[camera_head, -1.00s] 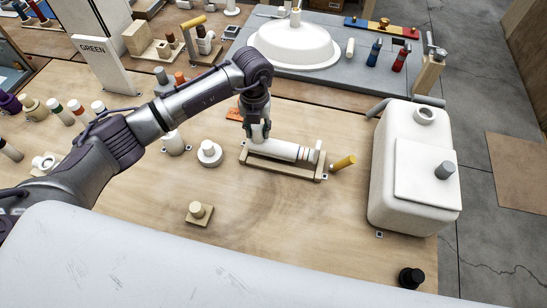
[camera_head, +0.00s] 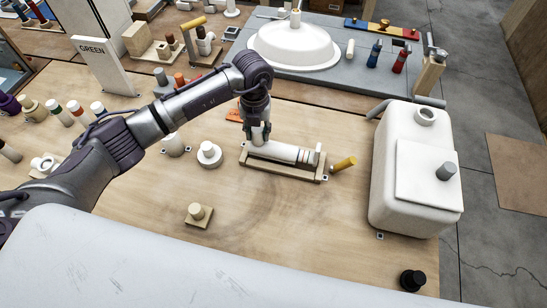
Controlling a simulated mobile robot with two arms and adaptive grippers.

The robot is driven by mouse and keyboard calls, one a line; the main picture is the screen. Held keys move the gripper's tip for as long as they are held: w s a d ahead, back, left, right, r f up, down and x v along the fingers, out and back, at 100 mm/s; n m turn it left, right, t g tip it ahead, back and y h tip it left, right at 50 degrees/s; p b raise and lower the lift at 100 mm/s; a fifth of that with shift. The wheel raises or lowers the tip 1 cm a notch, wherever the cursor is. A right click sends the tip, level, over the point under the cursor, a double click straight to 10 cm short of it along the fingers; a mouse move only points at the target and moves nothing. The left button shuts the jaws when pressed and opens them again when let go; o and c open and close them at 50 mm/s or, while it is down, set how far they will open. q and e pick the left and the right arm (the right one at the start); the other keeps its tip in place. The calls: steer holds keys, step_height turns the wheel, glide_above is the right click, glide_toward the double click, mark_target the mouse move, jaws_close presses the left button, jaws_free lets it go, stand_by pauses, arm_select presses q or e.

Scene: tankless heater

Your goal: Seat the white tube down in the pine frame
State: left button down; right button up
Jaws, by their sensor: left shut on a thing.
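The white tube (camera_head: 282,152) lies lengthwise at the pine frame (camera_head: 284,171), with dark bands near its right end. The frame's front rail hides the tube's lower side, so I cannot tell whether it touches the bottom. My left gripper (camera_head: 259,137) comes down from above and is shut on the tube's left part. The frame's right end post stands just beyond the tube's banded end. My right gripper is not in view.
A yellow-handled peg (camera_head: 343,163) lies right of the frame. A large white tank (camera_head: 414,180) stands further right. A round white knob piece (camera_head: 209,154) stands left of the frame, and a small wooden block (camera_head: 199,214) sits in front. Bare table lies between.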

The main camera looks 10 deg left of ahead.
arm_select(q)
steer(key=shift+f+b, duration=0.35)
steer(key=shift+f, duration=0.05)
steer(key=shift+f+b, duration=0.65)
steer(key=shift+f, duration=0.15)
stand_by(0.8)
steer(key=c, duration=0.7)
jaws_free()
steer(key=shift+r, duration=0.45)
step_height(320, 180, up, 11)
steer(key=shift+r, duration=0.1)
steer(key=shift+s, duration=0.1)
